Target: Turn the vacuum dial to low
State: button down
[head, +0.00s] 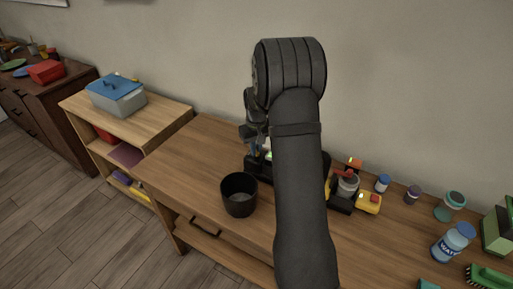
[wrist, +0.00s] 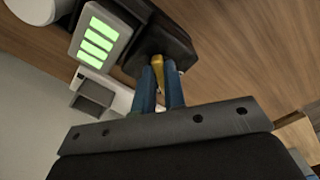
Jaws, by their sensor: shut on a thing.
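In the wrist view, my gripper (wrist: 162,84) has two blue fingers closed on a narrow yellow dial (wrist: 157,64). The dial stands on a dark, angular part of the vacuum device (wrist: 178,47). Next to it is a light grey panel (wrist: 98,40) with several lit green bars. Any dial markings, and so its setting, cannot be read. In the head view, my gripper (head: 254,146) is at the black device (head: 256,168) on the wooden bench, left of my forearm. My arm hides much of the device, and the dial does not show there.
A black cup (head: 239,194) stands on the bench just in front of the device. Right of my arm are a yellow-and-black device (head: 368,202), small jars (head: 382,183) and a blue-labelled bottle (head: 453,243). A grey bin with a blue lid (head: 117,95) sits on the left shelf.

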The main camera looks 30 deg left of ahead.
jog(key=shift+m, duration=0.6)
jog(key=c, duration=1.5)
grip_release()
notch_tip(320, 180, up, 17)
jog(key=shift+r, duration=0.2)
